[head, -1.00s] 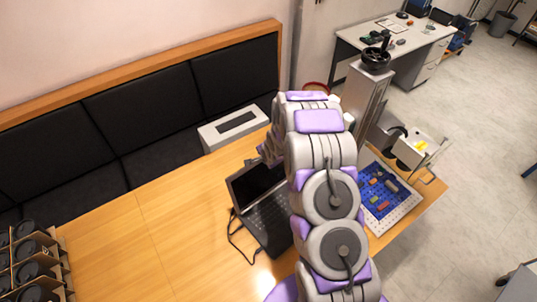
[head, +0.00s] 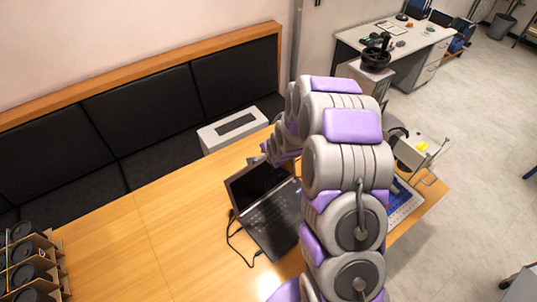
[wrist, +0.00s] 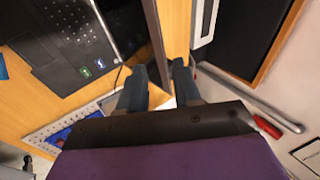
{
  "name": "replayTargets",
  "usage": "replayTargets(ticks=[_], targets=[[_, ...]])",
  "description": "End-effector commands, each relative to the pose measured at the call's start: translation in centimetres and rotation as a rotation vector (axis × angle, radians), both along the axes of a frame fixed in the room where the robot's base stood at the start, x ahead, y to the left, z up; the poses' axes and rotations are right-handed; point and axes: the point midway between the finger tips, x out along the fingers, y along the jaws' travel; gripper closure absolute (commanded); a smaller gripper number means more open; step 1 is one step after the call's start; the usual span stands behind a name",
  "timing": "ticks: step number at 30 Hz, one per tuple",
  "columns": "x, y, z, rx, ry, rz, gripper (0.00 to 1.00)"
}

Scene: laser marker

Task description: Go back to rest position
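My gripper (wrist: 159,72) shows in the wrist view as two dark fingers with a gap between them. The gap looks empty, with the wooden table and pale floor behind it. In the head view my bent grey and purple arm covers the middle right, and its far end points left above the laptop screen (head: 258,180). The laptop's dark keyboard (wrist: 65,35) is at upper left in the wrist view.
The wooden table (head: 170,235) is clear left of the laptop, except for a black cable. A white box (head: 233,129) stands by the black bench. A blue board with a white edge (head: 404,208) is partly hidden behind my arm. Dark cups (head: 28,250) stand at far left.

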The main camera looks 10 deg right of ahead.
Motion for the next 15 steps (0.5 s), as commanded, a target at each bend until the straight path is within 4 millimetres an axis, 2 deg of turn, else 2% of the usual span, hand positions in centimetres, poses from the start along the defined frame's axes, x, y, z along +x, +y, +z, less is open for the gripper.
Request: replayTargets(ticks=[15], targets=[[-0.48,0.07,0.28,-0.019,0.012,0.023,0.67]])
